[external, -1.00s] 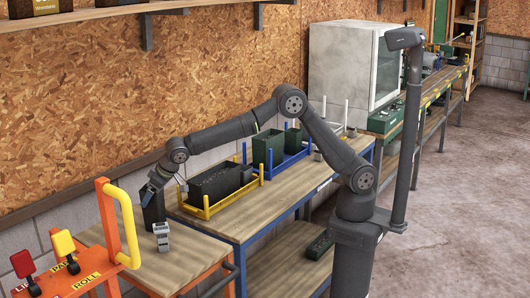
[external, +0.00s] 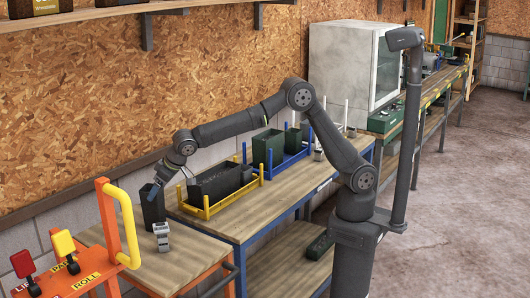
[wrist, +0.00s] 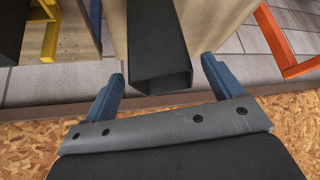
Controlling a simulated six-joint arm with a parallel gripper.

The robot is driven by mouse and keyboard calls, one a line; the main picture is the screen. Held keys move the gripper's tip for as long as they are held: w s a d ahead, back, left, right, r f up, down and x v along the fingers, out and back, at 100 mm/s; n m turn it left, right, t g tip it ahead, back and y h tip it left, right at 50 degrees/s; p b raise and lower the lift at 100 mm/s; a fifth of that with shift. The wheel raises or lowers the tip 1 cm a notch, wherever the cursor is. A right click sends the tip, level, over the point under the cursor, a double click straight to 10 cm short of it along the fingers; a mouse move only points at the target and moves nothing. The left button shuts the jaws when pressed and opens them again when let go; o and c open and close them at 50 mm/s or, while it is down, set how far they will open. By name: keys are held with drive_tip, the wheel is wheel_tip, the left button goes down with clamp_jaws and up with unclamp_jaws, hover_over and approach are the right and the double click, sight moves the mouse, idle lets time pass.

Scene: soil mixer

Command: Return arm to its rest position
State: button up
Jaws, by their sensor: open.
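My gripper (external: 156,187) is at the left end of my outstretched arm, beside the top of a tall black container (external: 153,208) on the wooden table. In the wrist view the two blue fingers of my gripper (wrist: 162,88) are spread apart. The black container (wrist: 160,50) shows between and beyond them, with its opening towards the camera. Nothing is held between the fingers.
A yellow rack (external: 207,212) holds a dark tray of soil (external: 222,183). A blue rack (external: 285,167) holds green containers (external: 267,148). A small grey device (external: 161,238) stands near the black container. Orange frame with yellow handle (external: 131,232) is at front left. The chipboard wall is close behind.

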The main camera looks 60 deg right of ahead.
drive_tip(key=x, duration=0.5)
drive_tip(key=shift+w+f, duration=0.1)
drive_tip(key=shift+f, duration=0.05)
wheel_tip(320, 180, up, 17)
drive_tip(key=w+d+m+h, duration=0.1)
drive_tip(key=w+d+m, duration=0.1)
drive_tip(key=w+d, duration=0.75)
drive_tip(key=w+d+m+h, duration=0.1)
drive_tip(key=w+d+m, duration=0.1)
drive_tip(key=w+d, duration=0.8)
drive_tip(key=w+d+m+h, duration=0.1)
drive_tip(key=w+d+m, duration=0.1)
drive_tip(key=d, duration=1.1)
drive_tip(key=w+d+m+h, duration=0.1)
drive_tip(key=w+d+m, duration=0.1)
drive_tip(key=d, duration=1.2)
drive_tip(key=shift+f+h, duration=0.2)
drive_tip(key=shift+h, duration=0.2)
drive_tip(key=shift+o, duration=0.2)
drive_tip(key=shift+d, duration=0.1)
drive_tip(key=shift+o, duration=1.4)
